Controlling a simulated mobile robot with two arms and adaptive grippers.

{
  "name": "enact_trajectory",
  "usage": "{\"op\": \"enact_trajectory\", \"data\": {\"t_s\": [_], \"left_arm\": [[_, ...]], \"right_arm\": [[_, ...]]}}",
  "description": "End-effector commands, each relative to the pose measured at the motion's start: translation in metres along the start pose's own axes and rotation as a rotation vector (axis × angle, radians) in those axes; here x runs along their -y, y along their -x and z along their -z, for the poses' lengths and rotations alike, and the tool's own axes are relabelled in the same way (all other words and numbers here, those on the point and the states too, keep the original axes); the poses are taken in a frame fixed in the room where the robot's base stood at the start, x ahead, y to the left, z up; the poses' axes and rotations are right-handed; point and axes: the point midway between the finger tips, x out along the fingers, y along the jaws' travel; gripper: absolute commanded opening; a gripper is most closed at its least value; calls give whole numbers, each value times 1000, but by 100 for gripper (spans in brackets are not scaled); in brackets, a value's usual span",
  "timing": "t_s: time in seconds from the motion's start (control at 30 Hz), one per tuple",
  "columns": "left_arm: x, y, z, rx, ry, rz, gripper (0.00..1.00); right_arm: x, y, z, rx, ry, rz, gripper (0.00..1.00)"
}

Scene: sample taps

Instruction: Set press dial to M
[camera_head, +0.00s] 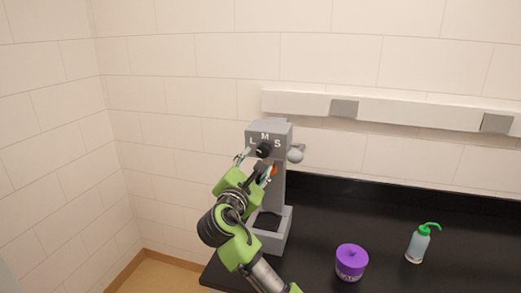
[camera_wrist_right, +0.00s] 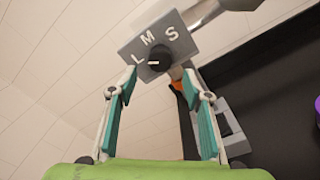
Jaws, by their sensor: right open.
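The press (camera_head: 268,188) is a grey column unit on the black counter, with L, M and S across its head. Its black dial (camera_head: 264,149) sits below the letters; it also shows in the wrist view (camera_wrist_right: 160,57). A short white mark on the dial seems to lie toward the L side, not toward M. My right gripper (camera_head: 255,164) is open just in front of and below the dial. In the wrist view its two teal-padded fingers (camera_wrist_right: 160,95) stand apart with nothing between them, and the dial shows beyond their tips. My left gripper is out of view.
A grey lever knob (camera_head: 295,156) sticks out at the right of the press head. A wall rail (camera_head: 410,111) runs behind.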

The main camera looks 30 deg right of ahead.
Motion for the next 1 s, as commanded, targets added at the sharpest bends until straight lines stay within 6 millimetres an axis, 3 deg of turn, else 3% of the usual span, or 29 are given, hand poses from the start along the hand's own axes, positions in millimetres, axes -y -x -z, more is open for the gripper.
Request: {"op": "enact_trajectory", "data": {"t_s": [0.1, 0.3, 0.73, 0.77, 0.9, 1.0], "left_arm": [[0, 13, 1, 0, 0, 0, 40], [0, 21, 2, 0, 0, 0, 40], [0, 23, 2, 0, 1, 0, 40], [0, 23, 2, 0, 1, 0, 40], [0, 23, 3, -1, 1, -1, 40], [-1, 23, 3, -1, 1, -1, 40]], "right_arm": [[-2, -25, -3, 2, 4, 3, 45], [-1, -52, -2, 1, 1, 1, 45], [0, -63, 1, -1, -2, 0, 45], [0, -63, 1, -1, -2, 0, 42], [0, -63, 1, -1, -1, 0, 7], [0, -63, 1, -1, -1, 0, 7]]}}
